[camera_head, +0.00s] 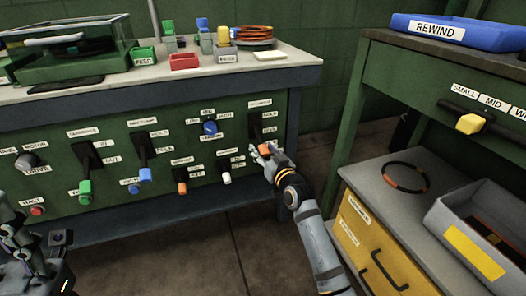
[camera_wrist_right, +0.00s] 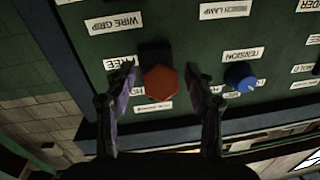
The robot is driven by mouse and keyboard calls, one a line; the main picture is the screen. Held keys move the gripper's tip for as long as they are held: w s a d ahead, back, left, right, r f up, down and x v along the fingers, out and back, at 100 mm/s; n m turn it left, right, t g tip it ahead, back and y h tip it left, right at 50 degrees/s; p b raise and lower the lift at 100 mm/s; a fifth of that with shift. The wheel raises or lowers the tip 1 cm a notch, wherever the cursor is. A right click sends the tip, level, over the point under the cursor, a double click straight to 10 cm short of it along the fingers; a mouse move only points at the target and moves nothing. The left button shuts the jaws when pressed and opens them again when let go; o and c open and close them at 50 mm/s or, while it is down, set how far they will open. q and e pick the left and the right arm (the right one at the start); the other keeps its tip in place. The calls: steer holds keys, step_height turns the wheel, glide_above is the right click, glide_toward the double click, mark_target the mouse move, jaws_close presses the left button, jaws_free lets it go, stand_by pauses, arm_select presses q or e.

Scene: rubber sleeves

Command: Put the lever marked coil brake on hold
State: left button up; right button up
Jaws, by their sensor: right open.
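A dark lever (camera_head: 255,126) with an orange-red grip stands at the right end of the green panel, with small labels beside it. In the right wrist view, the six-sided grip (camera_wrist_right: 161,83) is seen end on, with an upside-down FREE label and a partly hidden label starting HO. I cannot read the name coil brake. In the head view, the lever slants down and outward. My right gripper (camera_head: 265,150) is open around the grip; its fingers (camera_wrist_right: 162,100) stand either side with gaps. My left gripper (camera_head: 45,250) is at lower left, its opening unclear.
A blue knob (camera_wrist_right: 240,77) marked TENSION sits beside the lever. Other levers, including green (camera_head: 85,190), blue (camera_head: 146,174) and orange (camera_head: 182,188) ones, and a white knob (camera_head: 226,178) are on the panel. A green cabinet (camera_head: 405,85) stands at right.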

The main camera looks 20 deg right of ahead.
steer(key=shift+w, duration=0.2)
jaws_close()
stand_by(0.3)
